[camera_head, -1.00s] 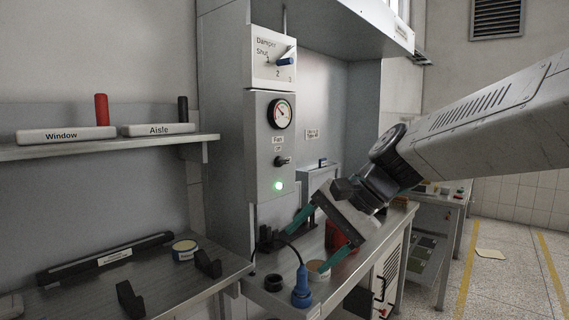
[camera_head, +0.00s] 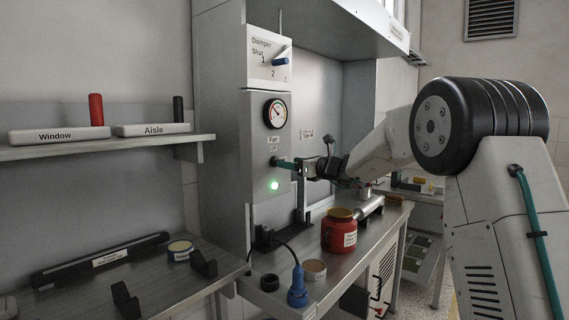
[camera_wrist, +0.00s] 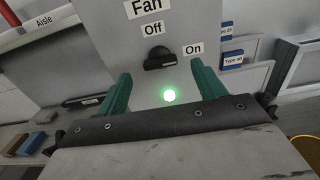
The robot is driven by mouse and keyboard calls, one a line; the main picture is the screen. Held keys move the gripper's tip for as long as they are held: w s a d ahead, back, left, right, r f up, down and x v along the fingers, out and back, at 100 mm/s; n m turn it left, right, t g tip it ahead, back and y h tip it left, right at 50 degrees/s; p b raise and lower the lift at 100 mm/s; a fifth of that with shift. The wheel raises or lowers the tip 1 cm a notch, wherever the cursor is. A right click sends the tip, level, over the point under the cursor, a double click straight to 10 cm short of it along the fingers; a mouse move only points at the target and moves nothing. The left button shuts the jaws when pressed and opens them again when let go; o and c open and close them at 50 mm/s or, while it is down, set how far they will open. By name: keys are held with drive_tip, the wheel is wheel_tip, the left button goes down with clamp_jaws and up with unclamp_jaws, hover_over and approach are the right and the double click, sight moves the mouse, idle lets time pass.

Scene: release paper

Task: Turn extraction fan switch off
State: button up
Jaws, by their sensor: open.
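The extraction fan switch is a black rotary knob (camera_wrist: 160,59) on a grey panel, seen in the wrist view below the "Fan" and "Off" labels. Its bar lies roughly level, towards the side of the "On" label (camera_wrist: 193,49). A green light (camera_wrist: 169,95) glows below it; it also shows in the head view (camera_head: 274,185). My gripper (camera_wrist: 160,82) is open, with its teal fingers to either side below the knob. In the head view my gripper (camera_head: 277,163) is at the panel and largely hides the switch. I cannot tell whether a finger touches the knob.
Above the switch are a round gauge (camera_head: 275,113) and a damper lever (camera_head: 281,62). A shelf (camera_head: 100,146) is at left.

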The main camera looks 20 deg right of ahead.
drive_tip(key=x, duration=0.3)
drive_tip(key=shift+w+a, duration=0.25)
drive_tip(key=shift+w, duration=0.05)
drive_tip(key=c, duration=1)
